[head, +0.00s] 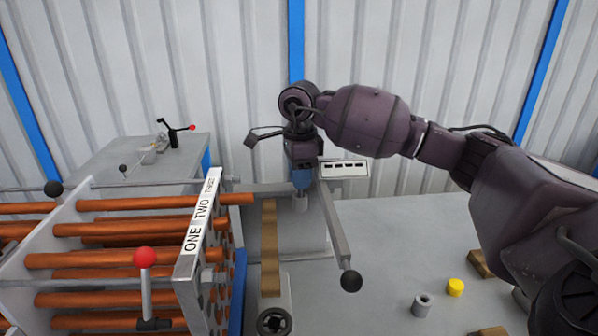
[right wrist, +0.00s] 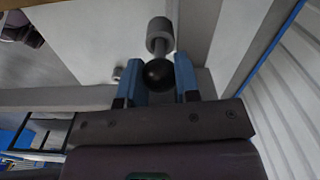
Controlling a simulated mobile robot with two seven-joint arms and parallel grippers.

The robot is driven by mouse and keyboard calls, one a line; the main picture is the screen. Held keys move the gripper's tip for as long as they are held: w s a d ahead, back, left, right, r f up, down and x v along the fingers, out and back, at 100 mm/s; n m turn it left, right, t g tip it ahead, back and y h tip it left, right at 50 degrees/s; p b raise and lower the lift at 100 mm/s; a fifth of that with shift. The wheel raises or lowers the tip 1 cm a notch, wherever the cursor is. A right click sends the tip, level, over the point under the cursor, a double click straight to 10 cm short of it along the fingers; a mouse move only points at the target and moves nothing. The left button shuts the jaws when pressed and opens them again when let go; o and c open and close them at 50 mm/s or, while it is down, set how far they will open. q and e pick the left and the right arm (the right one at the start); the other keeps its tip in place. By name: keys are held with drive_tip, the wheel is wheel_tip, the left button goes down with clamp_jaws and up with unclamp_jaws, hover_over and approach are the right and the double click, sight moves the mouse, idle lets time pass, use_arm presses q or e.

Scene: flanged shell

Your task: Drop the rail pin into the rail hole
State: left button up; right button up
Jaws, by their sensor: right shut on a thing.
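My right gripper (head: 302,180) has blue fingers and points down over the grey fixture at the centre of the head view. In the right wrist view the gripper (right wrist: 160,88) is shut on the rail pin's black ball (right wrist: 158,76). A grey cylindrical part (right wrist: 159,36) shows just beyond the ball. In the head view a short grey part of the pin (head: 300,203) shows under the fingertips. I cannot tell whether its lower end touches the fixture. The rail hole cannot be made out in either view. My left gripper is not in view.
A rack of copper tubes (head: 110,260) with a ONE TWO THREE plate (head: 203,215) and a red-knobbed lever (head: 145,258) stands left. A bar with a black ball (head: 350,280) juts forward. A grey collar (head: 421,305) and yellow cylinder (head: 455,287) stand on the table at right.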

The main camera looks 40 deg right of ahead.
drive_tip(key=shift+f, duration=0.1)
idle(0.3)
drive_tip(key=o, duration=1)
wheel_tip(320, 180, up, 11)
drive_tip(key=shift+f+p, duration=0.15)
drive_tip(key=shift+p, duration=0.3)
